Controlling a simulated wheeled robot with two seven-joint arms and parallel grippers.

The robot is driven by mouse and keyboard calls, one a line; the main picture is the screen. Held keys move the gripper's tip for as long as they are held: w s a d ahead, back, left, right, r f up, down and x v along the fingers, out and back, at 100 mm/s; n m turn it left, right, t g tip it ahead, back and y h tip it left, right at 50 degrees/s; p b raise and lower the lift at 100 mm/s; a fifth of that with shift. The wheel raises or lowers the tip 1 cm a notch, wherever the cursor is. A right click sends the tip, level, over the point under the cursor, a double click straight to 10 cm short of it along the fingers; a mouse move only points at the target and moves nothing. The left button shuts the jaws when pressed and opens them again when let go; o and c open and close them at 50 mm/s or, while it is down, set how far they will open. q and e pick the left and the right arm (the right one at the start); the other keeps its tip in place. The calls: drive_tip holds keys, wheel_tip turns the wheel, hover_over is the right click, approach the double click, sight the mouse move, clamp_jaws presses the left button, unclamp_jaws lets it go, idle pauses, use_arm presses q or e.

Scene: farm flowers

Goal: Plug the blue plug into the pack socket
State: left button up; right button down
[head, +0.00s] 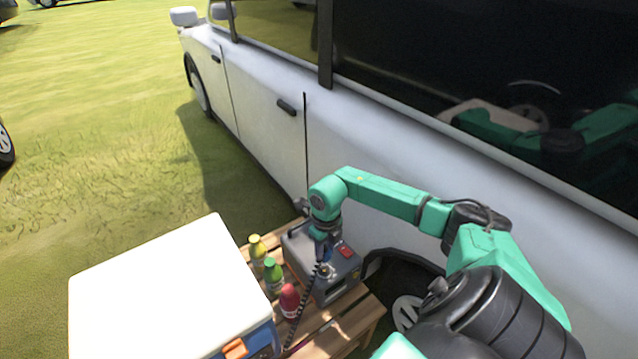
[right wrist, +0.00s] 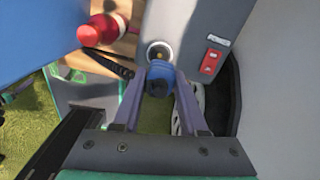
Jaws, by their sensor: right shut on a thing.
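The grey power pack (head: 333,284) stands on a wooden slatted table beside the white car. Its round socket (right wrist: 159,52) shows on the pack's face in the right wrist view, with a metal rim and its opening partly visible. My right gripper (right wrist: 160,88) is shut on the blue plug (right wrist: 160,74). The plug is just in front of the socket and overlaps its lower edge in that view; I cannot tell if they touch. In the head view my right gripper (head: 320,246) is over the pack's near side, small and partly hidden. My left gripper is out of view.
A white-lidded cooler (head: 165,290) stands left of the pack. Yellow (head: 257,248), green (head: 272,272) and red (head: 289,300) bottles stand between them. A dark coiled cable (head: 302,305) runs past the bottles. The white car (head: 262,130) closes off the far side.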

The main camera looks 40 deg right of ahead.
sight(325, 271)
drive_tip(key=shift+f, duration=0.1)
drive_tip(key=shift+f+b, duration=2.2)
drive_tip(key=shift+f, duration=0.65)
drive_tip(key=shift+f+b, duration=0.6)
drive_tip(key=shift+b, duration=0.05)
drive_tip(key=shift+c, duration=1.8)
unclamp_jaws()
wheel_tip(325, 271, up, 15)
drive_tip(key=shift+f+p, duration=0.15)
drive_tip(key=shift+p, duration=0.35)
